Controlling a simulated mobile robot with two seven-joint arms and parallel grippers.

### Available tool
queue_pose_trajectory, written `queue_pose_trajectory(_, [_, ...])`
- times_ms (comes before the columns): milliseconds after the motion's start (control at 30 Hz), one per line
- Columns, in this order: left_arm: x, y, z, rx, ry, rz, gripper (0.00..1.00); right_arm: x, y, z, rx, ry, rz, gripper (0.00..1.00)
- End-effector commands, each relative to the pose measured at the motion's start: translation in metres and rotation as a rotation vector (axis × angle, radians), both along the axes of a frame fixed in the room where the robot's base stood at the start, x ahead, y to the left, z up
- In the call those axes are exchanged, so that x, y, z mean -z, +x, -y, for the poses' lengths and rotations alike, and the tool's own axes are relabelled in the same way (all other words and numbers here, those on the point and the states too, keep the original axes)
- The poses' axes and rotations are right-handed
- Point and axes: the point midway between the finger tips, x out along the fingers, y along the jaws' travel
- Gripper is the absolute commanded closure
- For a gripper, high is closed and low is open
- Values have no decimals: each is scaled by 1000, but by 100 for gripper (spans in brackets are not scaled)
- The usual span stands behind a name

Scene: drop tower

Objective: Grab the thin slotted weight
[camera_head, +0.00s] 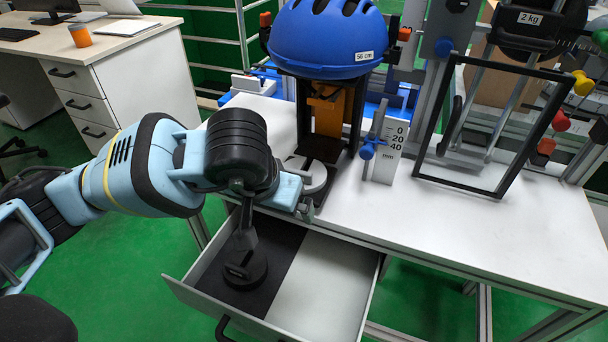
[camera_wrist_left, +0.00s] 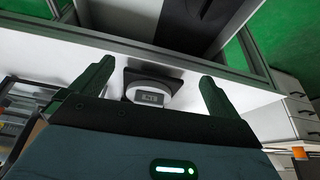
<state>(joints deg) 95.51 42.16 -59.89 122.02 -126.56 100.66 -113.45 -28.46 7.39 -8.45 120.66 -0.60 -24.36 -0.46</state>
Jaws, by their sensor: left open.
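My left gripper (camera_head: 300,194) is open at the front edge of the white table, beside a pale round piece (camera_head: 312,176) on a dark plate. In the left wrist view the two fingers of my left gripper (camera_wrist_left: 156,72) are spread wide, with that pale piece (camera_wrist_left: 146,88) between and beyond them. It bears a dark rectangle with small marks I cannot read. A black round piece (camera_head: 246,271) with an upright stem lies in the open drawer, partly behind my arm. I cannot tell for certain which piece is the thin slotted weight. My right gripper is out of view.
The drawer (camera_head: 330,290) stands open below the table edge. A blue helmet (camera_head: 325,35) sits above the plate in the tower. A black frame (camera_head: 478,188) and a scale marker (camera_head: 388,150) stand to the right. The table front between them is clear.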

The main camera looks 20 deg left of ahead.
Motion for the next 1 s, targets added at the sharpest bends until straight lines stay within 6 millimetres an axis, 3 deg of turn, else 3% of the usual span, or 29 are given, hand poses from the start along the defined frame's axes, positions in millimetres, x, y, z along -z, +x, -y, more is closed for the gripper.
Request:
queue_pose_trajectory(500, [0,74,0,-3,-4,-1,0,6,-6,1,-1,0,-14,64])
queue_pose_trajectory(867, [0,83,0,-1,-4,-1,0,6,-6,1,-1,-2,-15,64])
queue_pose_trajectory(1000, [0,96,0,-3,-4,-1,0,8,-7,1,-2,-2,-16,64])
